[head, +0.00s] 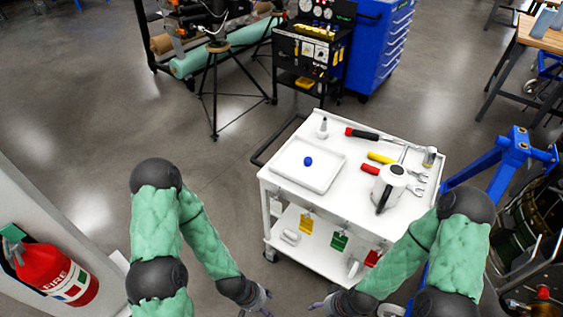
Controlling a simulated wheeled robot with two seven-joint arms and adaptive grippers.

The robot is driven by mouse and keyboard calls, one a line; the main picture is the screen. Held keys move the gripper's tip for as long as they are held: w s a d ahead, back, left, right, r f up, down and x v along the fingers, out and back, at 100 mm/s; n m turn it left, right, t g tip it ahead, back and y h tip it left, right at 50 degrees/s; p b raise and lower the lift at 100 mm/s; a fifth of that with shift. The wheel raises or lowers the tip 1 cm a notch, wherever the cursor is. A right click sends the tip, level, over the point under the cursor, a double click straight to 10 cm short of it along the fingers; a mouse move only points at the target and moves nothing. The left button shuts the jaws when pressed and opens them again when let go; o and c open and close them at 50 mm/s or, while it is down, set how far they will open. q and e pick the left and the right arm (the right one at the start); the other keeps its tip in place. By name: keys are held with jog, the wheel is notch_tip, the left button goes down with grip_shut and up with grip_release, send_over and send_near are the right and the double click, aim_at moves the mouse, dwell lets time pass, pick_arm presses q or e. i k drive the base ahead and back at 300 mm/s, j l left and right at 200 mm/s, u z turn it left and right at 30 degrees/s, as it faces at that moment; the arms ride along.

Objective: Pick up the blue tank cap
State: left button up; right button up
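The blue tank cap (308,161) is a small round blue piece. It lies in a shallow white tray (328,181) on the top of a white cart (381,221). My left gripper (262,300) is low in the picture, in front of the cart's left side and well below the cap. My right gripper (318,305) is at the bottom edge, partly cut off, also apart from the cap. Both grippers are small in view, and I cannot make out whether their fingers are open or shut.
A fire extinguisher (55,274) is at lower left. A blue stand (513,150) is at right. Floor left of the cart is clear.

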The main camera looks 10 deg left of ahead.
aim_at(308, 161)
jog(key=z, duration=2.55)
jog(key=u, duration=2.55)
jog(key=i+j+u, duration=0.7)
jog(key=i+j, duration=0.05)
jog(key=i, duration=0.05)
